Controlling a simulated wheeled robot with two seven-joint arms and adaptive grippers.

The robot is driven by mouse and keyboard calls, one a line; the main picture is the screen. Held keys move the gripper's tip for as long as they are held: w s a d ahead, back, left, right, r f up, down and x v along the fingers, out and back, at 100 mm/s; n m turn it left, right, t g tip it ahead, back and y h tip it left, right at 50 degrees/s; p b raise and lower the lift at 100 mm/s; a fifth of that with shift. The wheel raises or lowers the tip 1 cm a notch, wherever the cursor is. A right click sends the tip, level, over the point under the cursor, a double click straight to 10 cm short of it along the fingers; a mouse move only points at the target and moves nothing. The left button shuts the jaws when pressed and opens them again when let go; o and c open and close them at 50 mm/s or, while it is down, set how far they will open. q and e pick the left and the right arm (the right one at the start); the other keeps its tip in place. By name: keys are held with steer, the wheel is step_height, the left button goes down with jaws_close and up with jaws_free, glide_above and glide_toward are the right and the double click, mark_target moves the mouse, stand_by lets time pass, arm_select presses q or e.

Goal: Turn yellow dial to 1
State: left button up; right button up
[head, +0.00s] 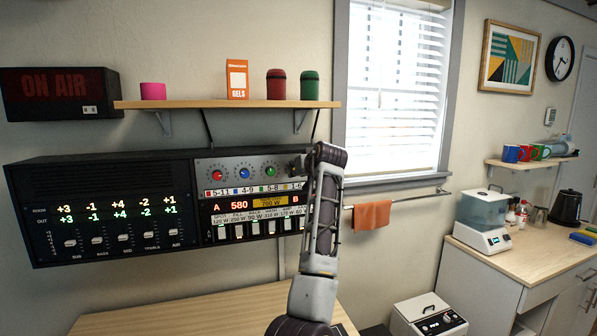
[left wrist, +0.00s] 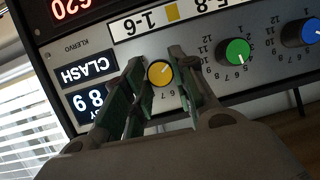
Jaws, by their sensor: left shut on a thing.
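The yellow dial (left wrist: 160,73) sits on the grey control panel in the left wrist view, where the picture is turned about upside down. My left gripper (left wrist: 157,78) has one finger on each side of it and is shut on it. The dial's face shows between the fingers, with a small mark toward its upper right in that view. Most of its number ring is hidden by the fingers; a 6 and a 7 show below it. In the head view my left gripper (head: 300,163) reaches the panel's right end and hides the yellow dial. My right gripper is not in view.
A green dial (left wrist: 235,52) and a blue dial (left wrist: 302,32) are beside the yellow one; a red dial (head: 217,175) is further left in the head view. Below are lit displays and slide switches (head: 254,229). A wooden shelf (head: 200,104) hangs above the panel.

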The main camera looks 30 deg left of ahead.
arm_select(q)
steer(key=shift+f+n+h, duration=0.3)
steer(key=shift+n, duration=0.3)
steer(key=o, duration=0.8)
steer(key=shift+o, duration=1.2)
steer(key=shift+r, duration=0.2)
steer(key=shift+s+r, duration=0.1)
